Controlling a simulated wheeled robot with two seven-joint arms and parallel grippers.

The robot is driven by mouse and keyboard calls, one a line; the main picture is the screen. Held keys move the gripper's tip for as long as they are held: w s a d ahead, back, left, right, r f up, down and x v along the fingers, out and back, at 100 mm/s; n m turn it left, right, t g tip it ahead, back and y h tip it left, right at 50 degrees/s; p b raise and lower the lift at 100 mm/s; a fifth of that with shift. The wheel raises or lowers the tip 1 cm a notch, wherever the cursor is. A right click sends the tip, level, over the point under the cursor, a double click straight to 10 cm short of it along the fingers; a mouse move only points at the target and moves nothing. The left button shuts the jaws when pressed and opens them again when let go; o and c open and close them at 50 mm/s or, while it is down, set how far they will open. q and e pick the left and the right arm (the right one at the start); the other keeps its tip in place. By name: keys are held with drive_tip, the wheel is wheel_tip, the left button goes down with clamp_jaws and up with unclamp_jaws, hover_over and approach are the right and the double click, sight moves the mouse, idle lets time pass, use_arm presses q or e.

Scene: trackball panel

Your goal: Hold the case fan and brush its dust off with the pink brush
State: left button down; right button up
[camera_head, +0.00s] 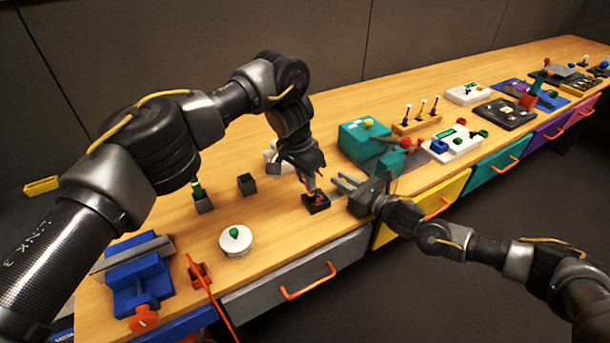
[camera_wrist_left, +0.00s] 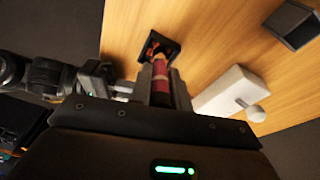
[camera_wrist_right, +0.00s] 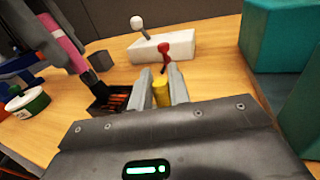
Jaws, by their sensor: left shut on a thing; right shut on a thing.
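The case fan (camera_head: 316,203), a small square black frame with reddish-brown inside, sits low at the bench top; it also shows in the right wrist view (camera_wrist_right: 108,100) and the left wrist view (camera_wrist_left: 152,42). My left gripper (camera_head: 309,172) is shut on the pink brush (camera_wrist_right: 64,42), which points down with its tip at the fan's face; whether the bristles touch is unclear. My right gripper (camera_head: 338,181) is at the fan's right side, shut on a yellow piece (camera_wrist_right: 161,94) beside the frame. A finger hides where that piece meets the fan.
A teal box (camera_head: 362,138) is to the right, a round white tub (camera_head: 236,243) and blue vise (camera_head: 138,278) to the left. Bare wood lies left of the fan.

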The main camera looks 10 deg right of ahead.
use_arm(q)
drive_tip(key=shift+r, duration=4)
use_arm(e)
drive_tip(key=o, duration=0.9)
drive_tip(key=v, duration=1.2)
drive_tip(key=shift+d, duration=0.1)
drive_tip(key=o, duration=0.3)
drive_tip(key=shift+o, duration=0.2)
